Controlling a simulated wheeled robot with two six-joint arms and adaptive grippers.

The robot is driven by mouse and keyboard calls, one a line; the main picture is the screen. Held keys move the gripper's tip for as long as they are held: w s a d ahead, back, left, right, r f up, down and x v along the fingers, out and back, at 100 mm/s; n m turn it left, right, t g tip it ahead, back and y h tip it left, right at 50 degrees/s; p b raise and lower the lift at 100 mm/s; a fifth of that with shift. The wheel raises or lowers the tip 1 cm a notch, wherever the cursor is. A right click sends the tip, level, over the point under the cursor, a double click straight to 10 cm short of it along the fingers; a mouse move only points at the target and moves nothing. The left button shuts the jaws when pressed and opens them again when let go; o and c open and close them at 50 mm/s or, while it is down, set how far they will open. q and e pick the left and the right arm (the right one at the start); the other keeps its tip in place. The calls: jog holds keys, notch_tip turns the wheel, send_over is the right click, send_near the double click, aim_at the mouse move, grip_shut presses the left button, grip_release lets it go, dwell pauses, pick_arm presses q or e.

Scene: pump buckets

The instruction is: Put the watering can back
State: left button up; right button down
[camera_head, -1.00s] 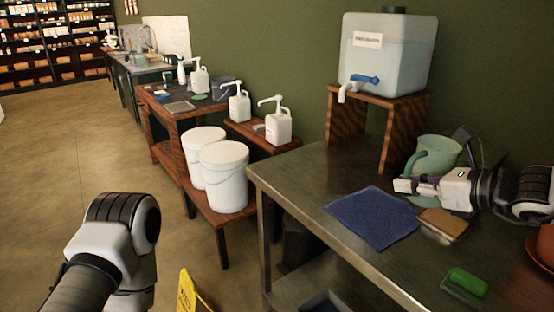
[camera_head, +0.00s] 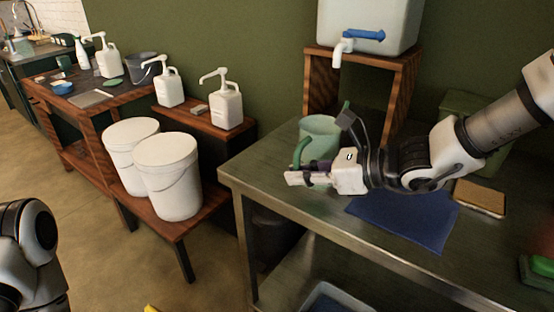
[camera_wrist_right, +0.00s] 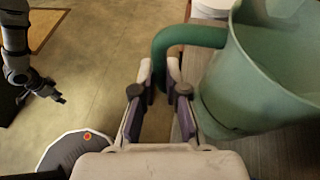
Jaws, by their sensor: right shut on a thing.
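The pale green watering can (camera_head: 321,128) is over the left part of the metal table in the head view, in front of the wooden stand. My right gripper (camera_head: 306,178) is shut on its curved green handle (camera_wrist_right: 185,34). In the right wrist view the can body (camera_wrist_right: 255,85) is right of the fingers (camera_wrist_right: 159,80), and the can looks upright. The gripper hides its base, so I cannot tell whether it touches the table. My left gripper (camera_wrist_right: 47,91) is small and dark in the right wrist view; its opening is unclear.
A water tank (camera_head: 368,22) with a blue-handled tap stands on the wooden stand (camera_head: 402,88). A blue cloth (camera_head: 425,225) and a sponge (camera_head: 480,198) lie on the table (camera_head: 262,165). Two white buckets (camera_head: 167,178) and pump bottles (camera_head: 221,105) stand left of it.

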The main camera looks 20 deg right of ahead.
jog(key=w, duration=0.4)
jog(key=w+a+f+p, duration=0.1)
jog(key=w, duration=0.4)
jog(key=w+p, duration=0.1)
jog(key=w, duration=0.3)
jog(key=shift+w+a+f, duration=0.2)
jog(key=shift+a+f, duration=0.2)
notch_tip(320, 180, down, 3)
jog(key=shift+w+a+f+p, duration=0.1)
jog(key=shift+f+p, duration=0.05)
jog(key=shift+p, duration=0.15)
jog(key=shift+f+b, duration=0.15)
jog(key=shift+b, duration=0.2)
jog(key=c, duration=1.2)
grip_release()
